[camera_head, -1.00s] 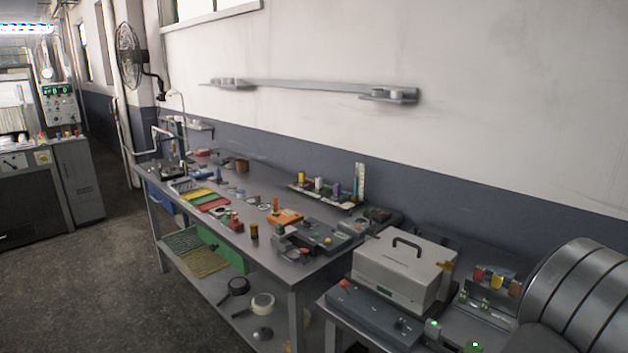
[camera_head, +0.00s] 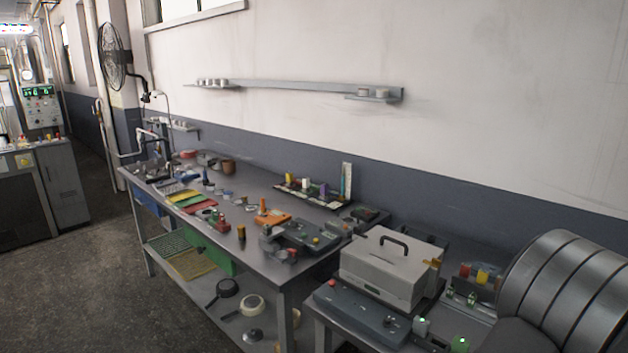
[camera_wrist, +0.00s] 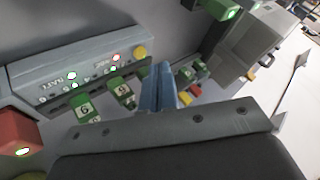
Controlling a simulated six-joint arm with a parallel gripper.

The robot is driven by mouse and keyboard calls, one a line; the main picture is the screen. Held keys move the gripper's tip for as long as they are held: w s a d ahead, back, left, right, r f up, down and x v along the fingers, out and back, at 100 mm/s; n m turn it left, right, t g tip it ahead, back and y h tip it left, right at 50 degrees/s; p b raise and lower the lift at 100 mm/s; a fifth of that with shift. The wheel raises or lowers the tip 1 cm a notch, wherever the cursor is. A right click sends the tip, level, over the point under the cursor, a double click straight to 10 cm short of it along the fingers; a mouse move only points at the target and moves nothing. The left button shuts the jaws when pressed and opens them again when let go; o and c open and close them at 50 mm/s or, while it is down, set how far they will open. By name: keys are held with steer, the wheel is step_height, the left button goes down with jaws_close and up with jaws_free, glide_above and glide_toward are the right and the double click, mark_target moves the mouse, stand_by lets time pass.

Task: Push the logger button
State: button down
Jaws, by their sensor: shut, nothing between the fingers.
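In the wrist view my gripper (camera_wrist: 158,88) has its two blue fingers together with nothing between them. Beyond the fingertips and to their left is a grey panel (camera_wrist: 95,55) with small lit lamps and lettering too small to read. A round yellow button (camera_wrist: 140,52) sits at the panel's right end, close to the fingertips in the picture; I cannot tell whether they touch. I cannot tell which control is the logger button. My gripper is not visible in the head view. There, a low grey box (camera_head: 362,318) with a red knob (camera_head: 332,283) stands at the near table's front.
In the wrist view, green numbered blocks (camera_wrist: 88,107) stand before the panel, and a red block (camera_wrist: 18,138) is at the left. In the head view, a pale case (camera_head: 385,272) stands behind the low box. The long bench (camera_head: 260,225) is crowded; floor (camera_head: 90,290) is clear.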

steer(key=shift+r, duration=3)
steer(key=shift+f, duration=3.85)
step_height(320, 180, up, 12)
steer(key=a+n+g, duration=0.1)
steer(key=n+g, duration=0.3)
steer(key=n, duration=0.3)
steer(key=shift+w+a+r+n+g+h, duration=0.2)
steer(key=shift+w+n+g+h, duration=0.1)
steer(key=shift+w+n+g, duration=0.15)
steer(key=shift+d, duration=0.1)
